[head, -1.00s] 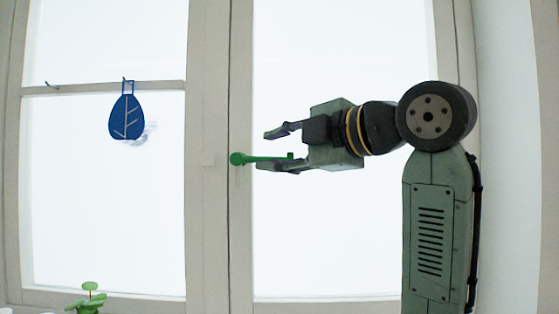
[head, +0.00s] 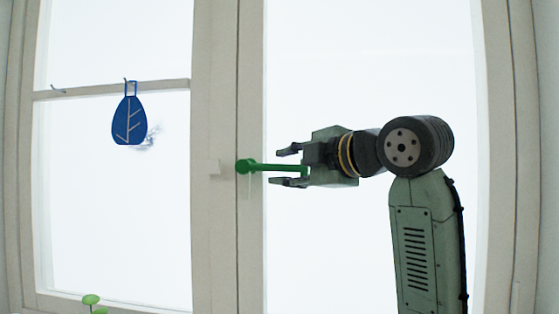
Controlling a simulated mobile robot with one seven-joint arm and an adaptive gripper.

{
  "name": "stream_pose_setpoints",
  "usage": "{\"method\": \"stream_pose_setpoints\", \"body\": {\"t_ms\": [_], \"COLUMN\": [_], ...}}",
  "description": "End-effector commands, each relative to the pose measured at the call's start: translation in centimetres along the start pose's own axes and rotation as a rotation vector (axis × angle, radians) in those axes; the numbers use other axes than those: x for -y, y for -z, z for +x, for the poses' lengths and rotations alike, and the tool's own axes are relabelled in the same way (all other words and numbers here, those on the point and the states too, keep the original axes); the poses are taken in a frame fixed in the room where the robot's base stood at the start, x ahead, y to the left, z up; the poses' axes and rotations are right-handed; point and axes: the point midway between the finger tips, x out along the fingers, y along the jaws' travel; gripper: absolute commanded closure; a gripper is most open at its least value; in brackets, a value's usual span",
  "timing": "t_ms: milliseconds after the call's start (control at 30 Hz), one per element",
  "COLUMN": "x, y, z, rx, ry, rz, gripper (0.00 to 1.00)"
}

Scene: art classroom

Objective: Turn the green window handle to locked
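The green window handle (head: 258,167) is mounted on the middle upright of the window frame. Its round hub is at the left, and its lever points right, nearly level and tilted slightly down. My gripper (head: 285,167) comes from the right with its fingers pointing left. The fingers are apart, one above and one below the lever, and the lever's right end reaches between them. I cannot tell whether either finger touches the lever. A small pale block (head: 214,167) sits on the frame left of the hub.
A blue leaf-shaped ornament (head: 129,120) hangs from a hook on the left window's crossbar (head: 70,92). A green plant (head: 92,299) shows at the bottom left. The bright right window pane (head: 330,60) lies behind my arm.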

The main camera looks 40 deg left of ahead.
Motion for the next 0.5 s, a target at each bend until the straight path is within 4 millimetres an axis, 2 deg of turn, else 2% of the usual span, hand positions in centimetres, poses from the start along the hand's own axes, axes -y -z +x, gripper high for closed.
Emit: {"method": "stream_pose_setpoints", "body": {"t_ms": [100, 200, 500], "x": [-0.1, -0.1, 0.1], "y": [0.0, 0.0, 0.0], "z": [1.6, 2.3, 2.7], "rx": [-0.002, -0.001, 0.0], "ry": [0.001, 0.001, 0.0], "rz": [0.002, 0.0, 0.0], "gripper": [0.67, 0.67, 0.67]}}
